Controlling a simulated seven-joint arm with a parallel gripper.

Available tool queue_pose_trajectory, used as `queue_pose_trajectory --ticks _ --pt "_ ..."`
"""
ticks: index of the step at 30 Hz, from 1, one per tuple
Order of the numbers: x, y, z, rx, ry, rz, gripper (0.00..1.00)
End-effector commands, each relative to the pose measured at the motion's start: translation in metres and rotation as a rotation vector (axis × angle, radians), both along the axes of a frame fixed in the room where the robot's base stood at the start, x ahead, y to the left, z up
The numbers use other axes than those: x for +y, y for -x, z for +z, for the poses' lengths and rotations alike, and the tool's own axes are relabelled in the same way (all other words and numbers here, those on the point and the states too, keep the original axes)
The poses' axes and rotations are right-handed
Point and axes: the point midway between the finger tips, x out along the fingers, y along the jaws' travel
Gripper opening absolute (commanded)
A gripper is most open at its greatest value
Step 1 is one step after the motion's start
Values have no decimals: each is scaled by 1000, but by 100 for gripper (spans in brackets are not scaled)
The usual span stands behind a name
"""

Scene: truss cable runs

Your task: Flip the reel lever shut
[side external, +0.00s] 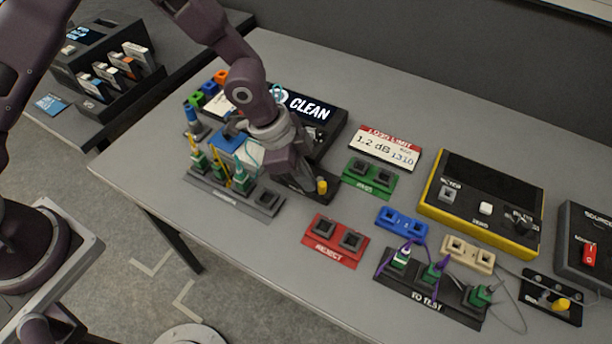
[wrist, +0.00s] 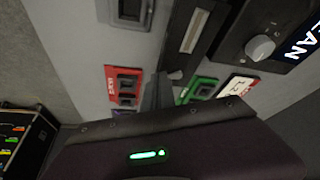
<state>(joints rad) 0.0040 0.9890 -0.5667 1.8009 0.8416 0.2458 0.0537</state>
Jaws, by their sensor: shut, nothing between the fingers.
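My gripper (side external: 298,184) is shut and empty, low over a narrow black unit (side external: 325,195) in front of the CLEAN box. A yellow knob (side external: 322,186) stands up from this unit just right of my fingers; it looks like the reel lever, but its full shape is hidden by my gripper. In the wrist view my closed fingers (wrist: 157,92) point down beside the black unit (wrist: 208,45), which shows a pale strip in a slot (wrist: 190,32). I cannot tell whether the fingers touch the lever.
The CLEAN box (side external: 318,109) stands behind my gripper. A rack with green connectors (side external: 218,188) is to the left. The green double holder (side external: 370,178), red REJECT holder (side external: 335,241) and limit sign (side external: 384,148) lie to the right. Bare table lies in front of REJECT.

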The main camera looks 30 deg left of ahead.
Motion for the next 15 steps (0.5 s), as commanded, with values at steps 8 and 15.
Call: queue_pose_trajectory --ticks 8,15 --pt "-2 1 0 0 -1 40 0" --pt "-3 1 0 -1 -1 78 0"
